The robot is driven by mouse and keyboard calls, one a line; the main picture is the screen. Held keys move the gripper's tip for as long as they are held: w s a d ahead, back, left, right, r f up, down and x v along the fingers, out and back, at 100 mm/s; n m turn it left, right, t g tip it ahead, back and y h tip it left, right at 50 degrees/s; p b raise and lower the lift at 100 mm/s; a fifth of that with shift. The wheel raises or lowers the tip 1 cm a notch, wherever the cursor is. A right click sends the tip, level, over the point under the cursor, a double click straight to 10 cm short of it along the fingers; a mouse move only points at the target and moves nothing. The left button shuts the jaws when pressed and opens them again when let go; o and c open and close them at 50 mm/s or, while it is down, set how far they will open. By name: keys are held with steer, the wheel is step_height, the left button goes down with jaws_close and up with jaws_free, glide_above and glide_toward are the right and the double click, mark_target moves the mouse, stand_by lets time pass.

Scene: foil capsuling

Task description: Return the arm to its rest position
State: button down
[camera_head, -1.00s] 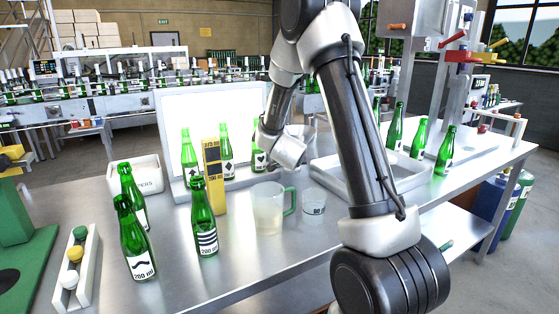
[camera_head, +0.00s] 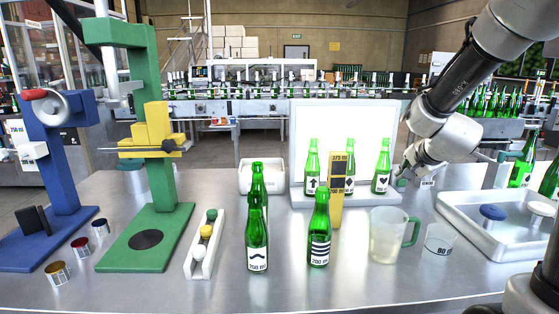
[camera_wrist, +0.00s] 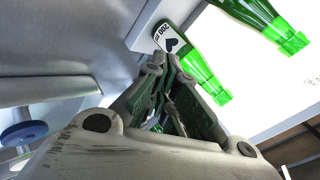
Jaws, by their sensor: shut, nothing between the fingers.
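My gripper (camera_head: 402,178) is at the right of the head view, low over the table just right of the white backlit panel. In the wrist view its fingers (camera_wrist: 165,68) are closed together with nothing between them. Beside the tips is a green bottle with a heart-like mark on its label (camera_wrist: 168,38); this seems to be the right-hand bottle (camera_head: 382,168) in front of the panel. I cannot tell whether the fingers touch it. My arm reaches in from the upper right, bent at the elbow.
A clear jug (camera_head: 386,238) and a small beaker (camera_head: 439,242) stand in front of the gripper. A metal tray (camera_head: 465,222) with coloured discs lies to the right. Several green bottles, a yellow gauge (camera_head: 336,190), and green (camera_head: 160,235) and blue (camera_head: 62,180) stands are to the left.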

steer(key=s+r+n+g, duration=0.2)
steer(key=s+n, duration=0.5)
steer(key=s, duration=0.8)
steer(key=s+a+r+n+g, duration=0.1)
steer(key=s+r+n+g, duration=0.2)
steer(key=s, duration=1.2)
steer(key=n, duration=0.3)
steer(key=shift+s+r+n+g+y, duration=0.15)
steer(key=shift+s+n+g+y, duration=0.15)
steer(key=shift+n, duration=0.1)
